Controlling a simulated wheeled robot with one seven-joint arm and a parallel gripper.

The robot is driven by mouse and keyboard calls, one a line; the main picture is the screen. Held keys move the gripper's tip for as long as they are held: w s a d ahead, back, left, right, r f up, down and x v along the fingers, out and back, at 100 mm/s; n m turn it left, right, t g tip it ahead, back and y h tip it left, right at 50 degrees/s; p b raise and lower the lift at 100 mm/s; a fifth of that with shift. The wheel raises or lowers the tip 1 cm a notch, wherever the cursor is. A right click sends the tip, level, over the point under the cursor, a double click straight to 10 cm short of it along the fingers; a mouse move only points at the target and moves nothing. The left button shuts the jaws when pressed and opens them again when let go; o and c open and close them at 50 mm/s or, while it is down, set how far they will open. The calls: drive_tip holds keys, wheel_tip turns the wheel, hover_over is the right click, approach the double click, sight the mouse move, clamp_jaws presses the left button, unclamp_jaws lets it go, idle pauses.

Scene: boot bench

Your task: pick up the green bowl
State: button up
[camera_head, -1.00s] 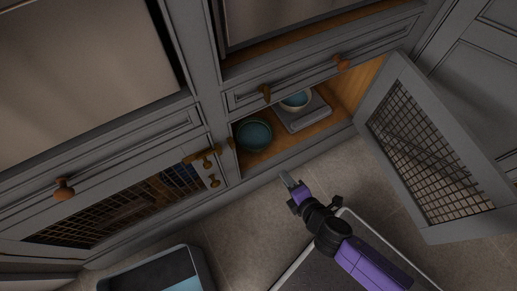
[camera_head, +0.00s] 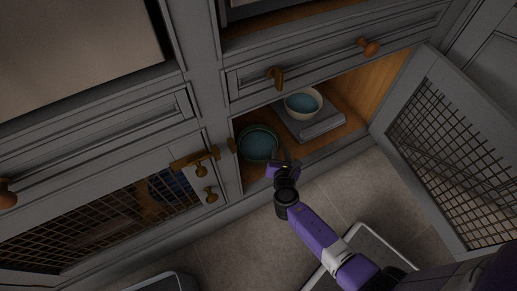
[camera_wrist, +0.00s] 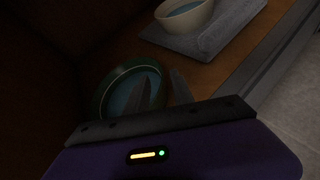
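The green bowl (camera_head: 259,143) sits on the wooden floor of the open cupboard, near its left side. In the wrist view the green bowl (camera_wrist: 128,88) lies just beyond my gripper, with its rim and blue-green inside showing. My gripper (camera_head: 284,165) is at the cupboard opening, at the front right edge of the bowl. In the wrist view the fingers of my gripper (camera_wrist: 160,92) are spread apart, one over the bowl and one to the right of its rim. Whether they touch the bowl cannot be told.
A white bowl (camera_head: 303,103) with a blue inside stands on a grey slab (camera_head: 318,127) to the right. The mesh door (camera_head: 445,150) is open at the right. A drawer (camera_head: 330,62) is above the opening. The cupboard's left post (camera_head: 222,165) is close to the bowl.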

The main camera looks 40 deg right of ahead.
drive_tip(key=x, duration=0.1)
drive_tip(key=b+x, duration=0.1)
drive_tip(key=x, duration=0.1)
drive_tip(key=shift+a+f, duration=0.2)
drive_tip(key=shift+f, duration=0.1)
drive_tip(key=shift+w+d+f, duration=0.1)
drive_tip(key=shift+w+d, duration=0.25)
drive_tip(key=shift+d, duration=0.05)
clamp_jaws()
drive_tip(key=shift+a, duration=0.1)
idle(0.7)
